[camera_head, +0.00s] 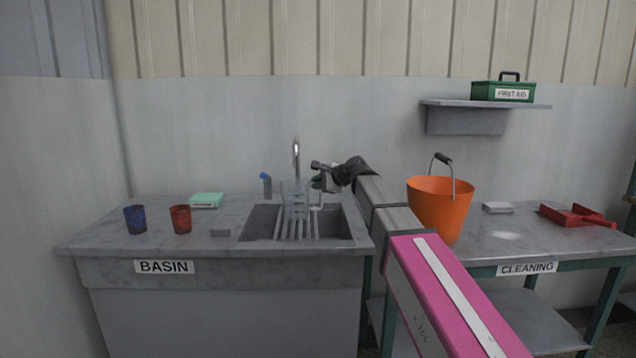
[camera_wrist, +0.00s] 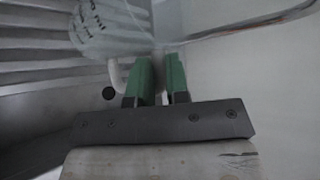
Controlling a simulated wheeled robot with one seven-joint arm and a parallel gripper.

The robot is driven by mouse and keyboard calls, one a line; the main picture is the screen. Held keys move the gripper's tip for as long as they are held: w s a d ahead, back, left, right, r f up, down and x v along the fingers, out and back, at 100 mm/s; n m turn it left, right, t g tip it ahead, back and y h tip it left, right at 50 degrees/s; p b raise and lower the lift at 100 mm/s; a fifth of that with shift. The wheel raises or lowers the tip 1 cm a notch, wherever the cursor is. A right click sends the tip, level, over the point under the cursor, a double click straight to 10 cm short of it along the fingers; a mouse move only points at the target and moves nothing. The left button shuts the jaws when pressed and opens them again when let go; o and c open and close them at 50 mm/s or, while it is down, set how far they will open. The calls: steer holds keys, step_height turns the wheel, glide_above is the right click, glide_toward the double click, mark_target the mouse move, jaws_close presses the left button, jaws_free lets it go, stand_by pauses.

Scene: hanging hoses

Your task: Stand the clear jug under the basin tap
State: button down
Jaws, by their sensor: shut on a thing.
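The clear jug (camera_head: 293,199) is see-through and appears upright over the basin (camera_head: 262,220), in front of the tap (camera_head: 296,150). My gripper (camera_head: 318,183) is at the jug's right side, shut on its handle. In the wrist view my green fingers (camera_wrist: 157,82) close on the handle, and part of the clear jug (camera_wrist: 100,28) with faint markings shows beyond them. The ribbed basin bottom (camera_wrist: 35,50) shows behind it. I cannot tell whether the jug touches the ribs or hangs just above them.
A blue-topped bottle (camera_head: 266,185) stands behind the basin. An orange bucket (camera_head: 440,208) stands right of my arm on the cleaning table.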

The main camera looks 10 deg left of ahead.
steer(key=shift+f, duration=0.55)
stand_by(0.4)
steer(key=c, duration=1)
jaws_free()
steer(key=shift+c, duration=0.2)
